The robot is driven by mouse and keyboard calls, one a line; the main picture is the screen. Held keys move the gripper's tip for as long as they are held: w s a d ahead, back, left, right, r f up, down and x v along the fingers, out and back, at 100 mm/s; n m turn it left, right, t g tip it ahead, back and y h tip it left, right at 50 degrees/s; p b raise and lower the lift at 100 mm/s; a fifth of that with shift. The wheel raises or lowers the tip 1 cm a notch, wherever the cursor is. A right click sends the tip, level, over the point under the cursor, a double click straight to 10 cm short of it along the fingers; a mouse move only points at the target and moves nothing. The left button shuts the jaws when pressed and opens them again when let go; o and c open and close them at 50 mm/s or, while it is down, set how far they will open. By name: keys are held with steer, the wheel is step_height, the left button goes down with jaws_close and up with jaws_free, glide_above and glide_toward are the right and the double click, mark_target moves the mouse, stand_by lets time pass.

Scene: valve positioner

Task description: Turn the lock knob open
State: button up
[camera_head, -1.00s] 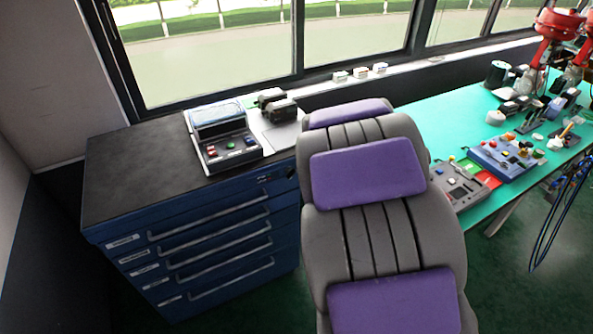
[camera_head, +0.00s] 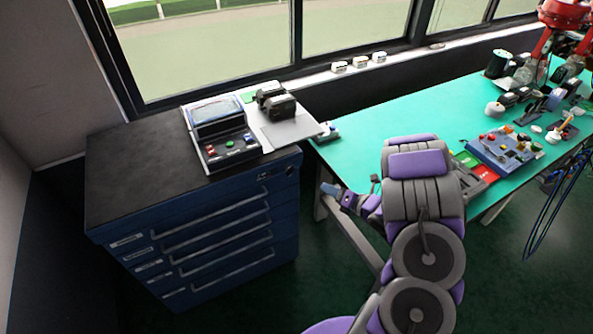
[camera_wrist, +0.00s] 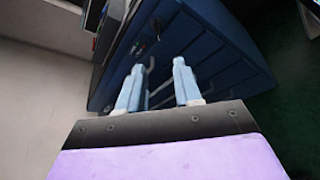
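The blue drawer cabinet (camera_head: 215,215) stands at left under the window. Small dark lock fittings (camera_head: 266,175) show on its front at the upper right; which one is the lock knob is too small to tell. In the wrist view, the fittings (camera_wrist: 138,47) lie on the blue cabinet front just beyond the fingertips, toward the top. My gripper (camera_head: 328,188) is right of the cabinet's front corner and apart from it. In the wrist view, my gripper (camera_wrist: 159,68) has its two pale blue fingers spread with nothing between them, pointing at the cabinet front.
A console with buttons (camera_head: 228,143) and a dark device (camera_head: 276,104) stand on the cabinet top. The green table (camera_head: 395,110) is behind and right of my arm, with electronics and tools on it. The floor (camera_head: 330,280) before the cabinet is clear.

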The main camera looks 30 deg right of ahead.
mark_target(290, 170)
steer(key=x, duration=0.8)
steer(key=b+x, duration=0.1)
steer(key=x, duration=0.8)
steer(key=shift+w+a+r, duration=0.15)
steer(key=shift+w+a, duration=0.05)
steer(key=shift+w, duration=0.05)
steer(key=shift+c, duration=0.4)
jaws_close()
steer(key=shift+s, duration=0.1)
